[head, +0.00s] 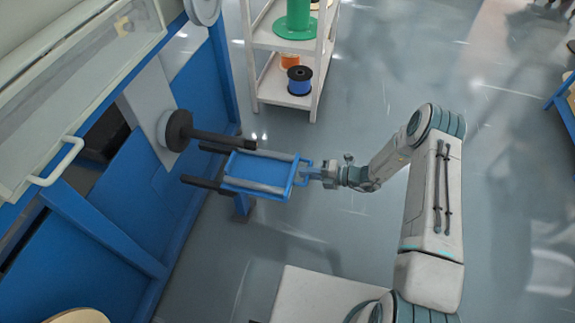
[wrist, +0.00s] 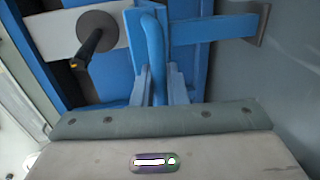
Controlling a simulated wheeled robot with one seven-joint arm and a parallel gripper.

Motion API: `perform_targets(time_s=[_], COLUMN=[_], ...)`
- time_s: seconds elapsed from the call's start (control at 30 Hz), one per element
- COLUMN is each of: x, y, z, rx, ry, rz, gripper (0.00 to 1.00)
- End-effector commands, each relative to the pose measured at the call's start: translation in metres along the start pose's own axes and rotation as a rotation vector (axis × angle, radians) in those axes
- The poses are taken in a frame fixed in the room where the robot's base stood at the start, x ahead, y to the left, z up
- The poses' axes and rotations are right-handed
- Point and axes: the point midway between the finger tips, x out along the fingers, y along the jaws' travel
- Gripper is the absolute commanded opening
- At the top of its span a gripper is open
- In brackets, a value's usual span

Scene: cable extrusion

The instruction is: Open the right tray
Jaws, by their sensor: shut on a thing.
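The blue tray (head: 258,170) with grey side rails sticks out from the blue machine frame, beside dark bars. Its blue handle (head: 304,172) is at the end facing my arm. My gripper (head: 314,174) is at this handle and shut on it. In the wrist view the handle (wrist: 153,45) runs up and down as a blue bar, with the fingers of my gripper (wrist: 158,88) on either side of it. The fingertips are partly hidden by the gripper body.
The blue machine (head: 110,215) fills the left, with a white-handled glass cover (head: 70,90) and a dark round part (head: 176,130). A white shelf (head: 268,88) holding a green spool (head: 297,18) and a blue-black spool (head: 300,80) stands behind. Open floor lies right of my arm.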

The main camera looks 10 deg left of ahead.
Motion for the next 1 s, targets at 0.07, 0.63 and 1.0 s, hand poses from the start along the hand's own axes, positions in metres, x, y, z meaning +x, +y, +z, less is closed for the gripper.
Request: perform_targets(time_s=[0.07, 0.63, 1.0], x=[-0.025, -0.105, -0.106], y=[-0.005, -0.024, -0.024], z=[0.001, 0.000, 0.000], rx=[0.001, 0.000, 0.000], ry=[-0.005, -0.001, -0.002], rz=[-0.001, -0.001, -0.001], gripper=[0.00, 0.00, 0.21])
